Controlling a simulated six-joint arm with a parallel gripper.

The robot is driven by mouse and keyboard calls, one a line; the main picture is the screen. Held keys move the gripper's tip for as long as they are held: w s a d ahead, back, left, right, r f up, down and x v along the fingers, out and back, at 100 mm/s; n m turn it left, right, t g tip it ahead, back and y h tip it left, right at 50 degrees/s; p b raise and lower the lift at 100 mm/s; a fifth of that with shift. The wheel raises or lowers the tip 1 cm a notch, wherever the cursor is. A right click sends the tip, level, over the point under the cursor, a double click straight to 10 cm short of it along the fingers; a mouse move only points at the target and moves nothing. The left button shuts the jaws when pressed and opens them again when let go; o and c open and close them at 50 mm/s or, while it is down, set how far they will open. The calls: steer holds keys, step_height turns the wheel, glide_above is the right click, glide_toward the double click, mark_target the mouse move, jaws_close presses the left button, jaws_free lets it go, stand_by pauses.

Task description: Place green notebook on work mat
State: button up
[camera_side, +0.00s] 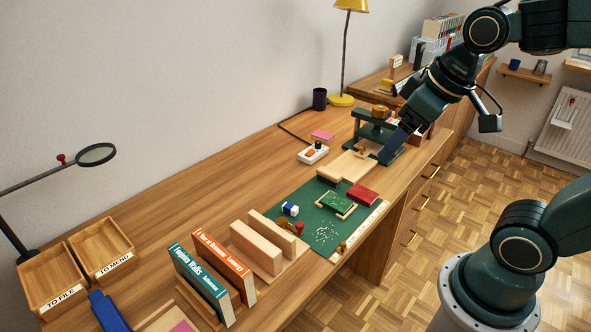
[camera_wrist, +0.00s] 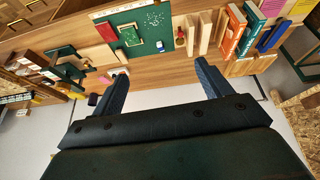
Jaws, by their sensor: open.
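The dark green work mat (camera_side: 307,215) lies on the wooden desk, and it shows at the top of the wrist view (camera_wrist: 151,12). A small flat green item with pale wooden edges (camera_side: 336,205) lies on the mat, also in the wrist view (camera_wrist: 130,37); I cannot tell whether it is the green notebook. A red notebook-like block (camera_side: 362,194) lies beside it. A teal-green book (camera_side: 200,284) stands upright in the rack at the front. My gripper (camera_wrist: 160,69) is open and empty, above the desk near the dark green press stand.
The dark green press stand (camera_side: 365,132) is close to my gripper. Wooden blocks (camera_side: 256,247) and an orange book (camera_side: 222,265) stand left of the mat. A small blue and white object (camera_side: 290,209) and white specks (camera_side: 326,234) are on the mat. Trays (camera_side: 101,248) stand at left.

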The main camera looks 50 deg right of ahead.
steer(key=shift+t, duration=0.4)
steer(key=s, duration=0.1)
steer(key=s+a, duration=0.1)
steer(key=s, duration=0.3)
steer(key=shift+a+r, duration=0.15)
steer(key=shift+r, duration=0.1)
